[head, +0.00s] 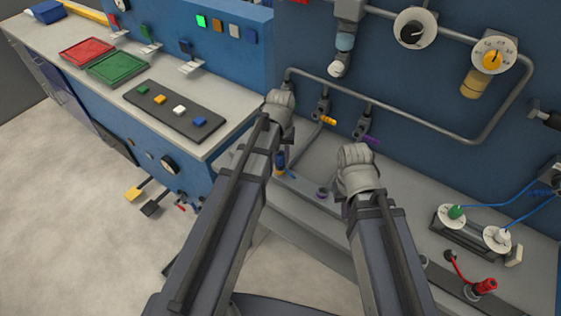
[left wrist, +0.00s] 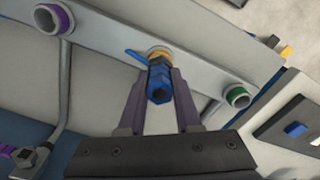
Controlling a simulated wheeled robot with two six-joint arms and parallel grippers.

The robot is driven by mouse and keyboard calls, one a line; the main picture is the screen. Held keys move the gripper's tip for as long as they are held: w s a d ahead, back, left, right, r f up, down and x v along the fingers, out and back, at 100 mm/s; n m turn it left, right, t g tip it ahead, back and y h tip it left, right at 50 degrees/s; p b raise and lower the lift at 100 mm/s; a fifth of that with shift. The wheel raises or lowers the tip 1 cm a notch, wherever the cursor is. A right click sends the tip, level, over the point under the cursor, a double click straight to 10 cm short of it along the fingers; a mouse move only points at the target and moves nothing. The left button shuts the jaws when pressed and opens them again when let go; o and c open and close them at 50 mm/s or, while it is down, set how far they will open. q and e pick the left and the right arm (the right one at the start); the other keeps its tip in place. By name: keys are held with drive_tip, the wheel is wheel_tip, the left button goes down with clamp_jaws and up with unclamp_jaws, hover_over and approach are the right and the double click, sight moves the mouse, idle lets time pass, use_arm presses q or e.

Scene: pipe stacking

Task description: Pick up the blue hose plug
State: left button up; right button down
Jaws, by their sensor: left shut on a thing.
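The blue hose plug (left wrist: 158,82) is between the two fingers of my left gripper (left wrist: 160,98) in the left wrist view. The gripper is shut on it. The plug lines up with a port with an orange-tan ring (left wrist: 159,51) on the grey rail; I cannot tell whether it is seated there or just above. In the head view the blue plug (head: 280,161) shows below my left wrist, at the rail. My right wrist is in the middle of the head view; its fingers are hidden behind the arm.
A purple-ringed port (left wrist: 54,18) and a green-ringed port (left wrist: 237,96) sit on the same rail. Grey pipes (head: 430,122) with orange and purple valve handles run behind my wrists. A red plug (head: 485,286) is at the lower right. A side counter (head: 60,60) holds trays.

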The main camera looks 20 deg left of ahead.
use_arm(q)
clamp_jaws()
idle(0.6)
drive_tip(key=shift+r, duration=0.1)
wheel_tip(320, 180, up, 10)
drive_tip(key=p, duration=1)
wheel_tip(320, 180, up, 8)
drive_tip(key=p, duration=0.8)
idle(0.4)
